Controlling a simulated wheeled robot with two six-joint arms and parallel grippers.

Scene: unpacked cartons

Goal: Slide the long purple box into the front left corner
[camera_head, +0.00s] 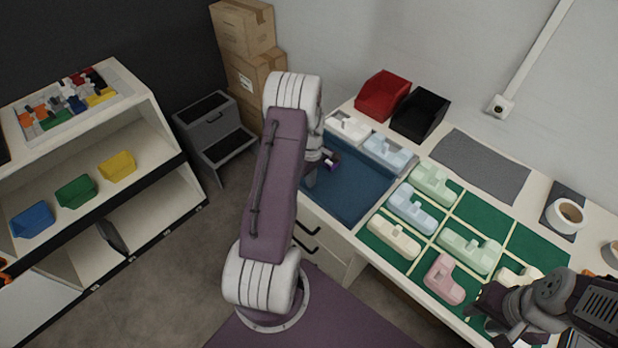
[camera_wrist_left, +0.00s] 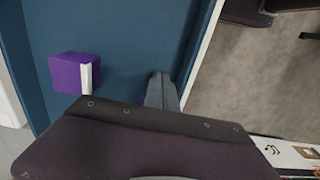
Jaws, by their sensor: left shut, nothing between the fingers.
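The purple box (camera_head: 332,160) shows as a small purple patch with a white part at the back left of the dark blue tray area (camera_head: 352,198), partly hidden by my left arm. In the left wrist view the purple box (camera_wrist_left: 72,72) lies on the blue floor, left of the gripper, with a white strip on its right end. My left gripper (camera_head: 311,178) is over the left side of the blue area; its grey fingers (camera_wrist_left: 162,88) are shut and empty, apart from the box. My right gripper (camera_head: 488,308) is by the front right of the table; its fingers are unclear.
White (camera_head: 347,128) and light blue (camera_head: 388,152) pieces stand behind the blue area. A green divided tray (camera_head: 462,212) with several pastel pieces is to its right. Red (camera_head: 383,95) and black (camera_head: 420,114) bins stand behind. Most of the blue floor is clear.

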